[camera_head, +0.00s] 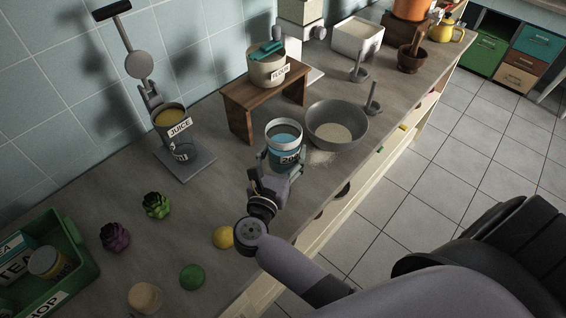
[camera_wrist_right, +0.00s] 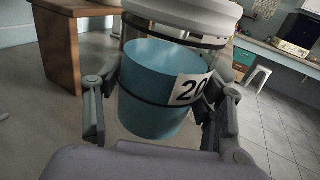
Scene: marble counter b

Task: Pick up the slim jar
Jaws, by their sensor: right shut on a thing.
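The slim jar (camera_head: 283,131) is clear with a pale rim, blue contents and a white label with dark digits. It stands upright near the counter's front edge, beside the grey bowl. In the right wrist view the jar (camera_wrist_right: 158,88) fills the middle, with one finger on each side. My right gripper (camera_head: 277,172) is shut on its lower part. I cannot tell whether the jar's base touches the counter. My left gripper is not in view.
A grey bowl (camera_head: 350,112) sits close to the jar's right, with spilled powder below it. A wooden stand (camera_head: 240,117) holds a flour pot (camera_head: 266,70) behind. A juice container (camera_head: 170,118) stands on a press to the left. A green crate (camera_head: 75,250) is at left.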

